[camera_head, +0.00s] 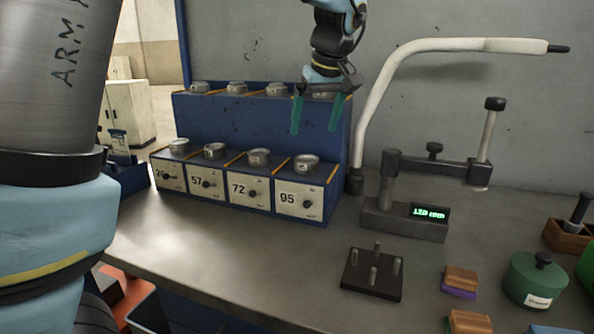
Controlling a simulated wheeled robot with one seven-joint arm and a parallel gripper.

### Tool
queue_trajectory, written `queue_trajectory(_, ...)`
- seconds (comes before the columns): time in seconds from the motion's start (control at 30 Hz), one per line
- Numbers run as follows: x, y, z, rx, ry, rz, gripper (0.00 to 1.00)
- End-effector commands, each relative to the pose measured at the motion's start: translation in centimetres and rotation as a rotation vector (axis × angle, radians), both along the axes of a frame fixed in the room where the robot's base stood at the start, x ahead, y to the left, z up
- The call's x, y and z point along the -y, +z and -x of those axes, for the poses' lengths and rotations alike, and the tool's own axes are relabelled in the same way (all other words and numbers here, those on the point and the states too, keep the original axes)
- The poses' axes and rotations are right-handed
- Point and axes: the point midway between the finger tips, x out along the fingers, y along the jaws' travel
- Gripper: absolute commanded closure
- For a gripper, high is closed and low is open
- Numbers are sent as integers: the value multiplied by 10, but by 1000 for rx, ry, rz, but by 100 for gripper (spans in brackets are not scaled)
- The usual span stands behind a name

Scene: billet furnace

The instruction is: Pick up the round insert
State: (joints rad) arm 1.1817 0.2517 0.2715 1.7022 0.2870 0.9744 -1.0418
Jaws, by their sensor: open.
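Several round grey metal inserts sit on a blue two-step rack (235,119). The lower row has an insert (179,146) at the left, one above the 57 label (214,151), one above the 72 label (258,157) and one above the 95 label (306,163). The upper row includes an insert (200,87) at the left and an insert (277,89) further right. My gripper (316,120) is open, its teal fingers pointing down at the rack's right end. An upper-right insert (322,94) shows partly between and behind the fingers; I cannot tell the depth gap.
A gauge stand with a green display (430,212) and a curved white tube (375,115) stand right of the rack. A black pegged plate (371,274), a green lidded pot (535,280) and small blocks (460,280) lie nearer. The front-left bench top is clear.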

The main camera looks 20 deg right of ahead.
Motion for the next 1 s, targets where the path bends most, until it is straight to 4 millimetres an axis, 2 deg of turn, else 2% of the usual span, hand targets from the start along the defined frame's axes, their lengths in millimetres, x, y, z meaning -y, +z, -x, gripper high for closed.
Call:
queue_trajectory(0.13,6,-6,-1,6,4,1,0)
queue_trajectory(0.4,5,-42,-16,4,4,0,0)
queue_trajectory(0.63,5,-56,-24,5,4,0,0)
queue_trajectory(0.83,4,-83,-37,4,4,-1,0)
queue_trajectory(1.0,4,-96,-42,5,4,2,0)
